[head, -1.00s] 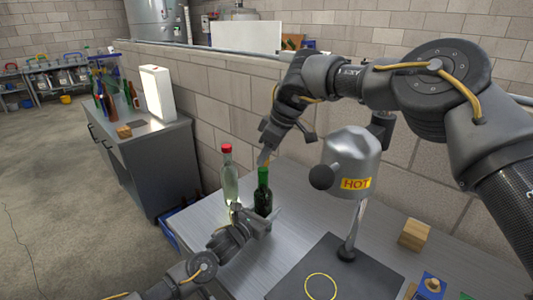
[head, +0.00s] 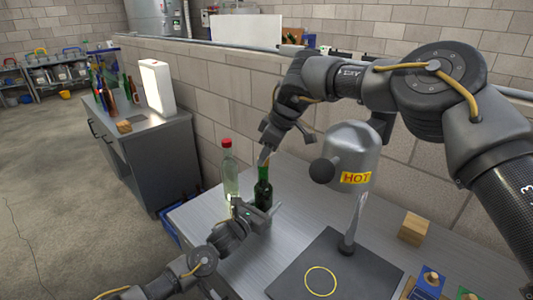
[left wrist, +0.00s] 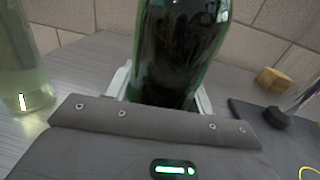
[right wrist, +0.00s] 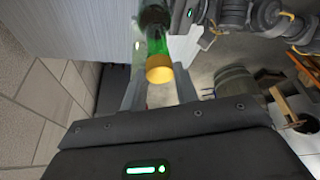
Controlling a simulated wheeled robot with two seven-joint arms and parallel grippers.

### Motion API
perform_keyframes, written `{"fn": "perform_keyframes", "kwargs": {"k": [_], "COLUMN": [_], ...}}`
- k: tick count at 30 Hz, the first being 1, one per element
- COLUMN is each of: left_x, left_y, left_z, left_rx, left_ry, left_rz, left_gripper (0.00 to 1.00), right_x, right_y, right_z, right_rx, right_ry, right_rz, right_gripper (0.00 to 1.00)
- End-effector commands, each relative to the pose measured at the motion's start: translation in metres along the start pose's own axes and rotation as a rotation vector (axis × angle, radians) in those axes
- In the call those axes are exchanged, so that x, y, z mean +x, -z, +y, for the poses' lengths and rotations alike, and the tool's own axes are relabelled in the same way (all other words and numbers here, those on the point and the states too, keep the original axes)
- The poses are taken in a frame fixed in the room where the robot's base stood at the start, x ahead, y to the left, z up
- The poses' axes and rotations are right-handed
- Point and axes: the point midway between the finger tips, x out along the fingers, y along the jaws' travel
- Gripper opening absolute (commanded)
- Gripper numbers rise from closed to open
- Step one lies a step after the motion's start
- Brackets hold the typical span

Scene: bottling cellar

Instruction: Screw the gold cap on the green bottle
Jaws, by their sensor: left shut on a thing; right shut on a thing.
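The green bottle (head: 263,191) stands upright on the grey metal table. My left gripper (head: 262,213) is shut around its lower body; the left wrist view shows the dark green glass (left wrist: 178,50) between the fingers. My right gripper (head: 265,160) is directly above the bottle, pointing down. In the right wrist view the gold cap (right wrist: 159,70) sits between the right fingers, in line with the bottle's green neck (right wrist: 153,40). The cap is at the mouth of the bottle; I cannot tell whether it is seated or threaded.
A clear bottle with a red cap (head: 228,172) stands close left of the green bottle. A grey device marked HOT (head: 350,155) stands to the right on a dark plate (head: 300,283). A wooden block (head: 413,229) lies farther right. The block wall is behind.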

Motion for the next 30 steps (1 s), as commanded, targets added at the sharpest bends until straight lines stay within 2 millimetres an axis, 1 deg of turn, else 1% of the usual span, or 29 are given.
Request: {"fn": "perform_keyframes", "kwargs": {"k": [18, 19, 20, 22, 27, 30], "left_x": [0.000, 0.000, 0.000, 0.000, 0.000, 0.000], "left_y": [-0.002, -0.002, -0.002, -0.002, -0.002, -0.002], "left_z": [0.000, 0.000, 0.000, 0.000, -0.001, -0.001], "left_rx": [0.000, 0.000, 0.000, 0.000, 0.001, 0.001], "left_ry": [0.000, 0.000, 0.000, 0.000, 0.002, 0.002], "left_rz": [-0.003, -0.003, -0.003, -0.003, -0.003, -0.003], "left_gripper": [0.12, 0.00, 0.00, 0.00, 0.00, 0.00], "right_x": [0.011, 0.011, 0.011, 0.012, 0.013, 0.011], "right_y": [-0.004, -0.004, -0.004, -0.003, -0.003, -0.004], "right_z": [0.000, 0.000, 0.000, -0.001, -0.003, -0.003], "right_rx": [0.000, 0.000, 0.004, 0.045, 0.220, 0.265], "right_ry": [0.001, 0.000, -0.001, -0.015, -0.087, -0.109], "right_rz": [0.000, 0.000, 0.001, 0.004, 0.004, 0.001], "right_gripper": [0.09, 0.09, 0.09, 0.09, 0.09, 0.09]}}
